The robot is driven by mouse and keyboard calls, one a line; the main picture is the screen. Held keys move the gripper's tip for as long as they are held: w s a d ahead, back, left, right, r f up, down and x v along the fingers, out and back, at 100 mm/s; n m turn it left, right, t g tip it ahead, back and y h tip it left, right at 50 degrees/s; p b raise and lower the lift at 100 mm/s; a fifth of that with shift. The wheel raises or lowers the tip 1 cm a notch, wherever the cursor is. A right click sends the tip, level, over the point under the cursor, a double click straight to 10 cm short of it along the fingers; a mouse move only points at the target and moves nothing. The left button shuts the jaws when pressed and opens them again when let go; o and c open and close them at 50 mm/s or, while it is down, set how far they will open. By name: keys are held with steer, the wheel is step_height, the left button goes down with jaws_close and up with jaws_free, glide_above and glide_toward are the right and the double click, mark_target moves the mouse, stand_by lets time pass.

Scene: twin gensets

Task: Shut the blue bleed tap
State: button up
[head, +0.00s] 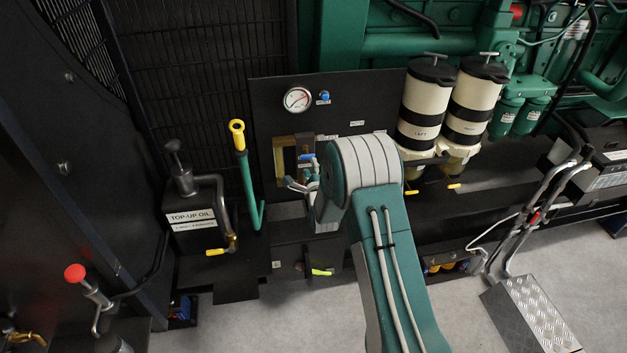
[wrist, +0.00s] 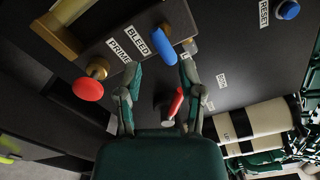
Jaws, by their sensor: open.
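The blue bleed tap (wrist: 164,46) shows as a blue lever beside the BLEED label (wrist: 136,39) in the wrist view. It also shows as a small blue handle in the head view (head: 307,157), just above my gripper. My gripper (wrist: 157,78) is open, with its two fingers spread and nothing held. The blue lever lies just beyond the fingertips, nearer the right one; whether they touch I cannot tell. In the head view my arm hides much of the gripper and the panel behind it.
A red knob (wrist: 88,89) by the PRIME label sits left of my fingers. A red lever (wrist: 176,104) shows between the fingers. A blue reset button (wrist: 288,9) is at upper right. Two filter canisters (head: 420,106) stand right of my arm, and a yellow-topped green handle (head: 240,146) stands left.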

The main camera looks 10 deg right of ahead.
steer(key=s, duration=0.5)
steer(key=shift+s, duration=0.4)
steer(key=s+r+n+g, duration=0.3)
steer(key=s+r+n, duration=0.3)
steer(key=r, duration=0.3)
steer(key=s+r+n+g, duration=0.3)
steer(key=s+r+n, duration=0.3)
steer(key=r, duration=0.2)
steer(key=s+r+n+g, duration=0.1)
steer(key=s+n+g, duration=0.1)
steer(key=s, duration=0.7)
steer(key=s+d+r+n+g, duration=0.1)
steer(key=s+r+n+g, duration=0.1)
steer(key=s+n, duration=0.3)
steer(key=s+d+r+n+g, duration=0.1)
steer(key=s+n, duration=0.3)
steer(key=s, duration=0.9)
steer(key=shift+s+r+g, duration=0.2)
steer(key=shift+g, duration=0.5)
